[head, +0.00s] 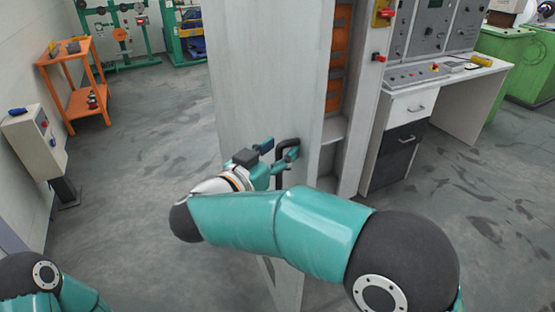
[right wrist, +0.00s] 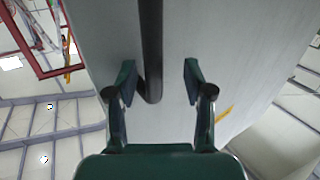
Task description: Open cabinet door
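The tall light grey cabinet door (head: 262,75) stands partly open in the head view. Part of the cabinet interior (head: 340,60) with orange contents shows past its right edge. A black handle (head: 279,178) is on the door near that edge. My right gripper (head: 279,152) is at the handle. In the right wrist view the black handle bar (right wrist: 151,40) runs between the fingers of my right gripper (right wrist: 160,78), closer to the left finger, with a clear gap to the right finger. The gripper is open. My left gripper is out of view; only part of my left arm shows at lower left.
A desk with drawers (head: 406,106) and a control panel stands right of the cabinet. An orange cart (head: 75,64) and a grey box on a post (head: 38,142) stand at the left wall. The floor left of the door (head: 150,130) is clear.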

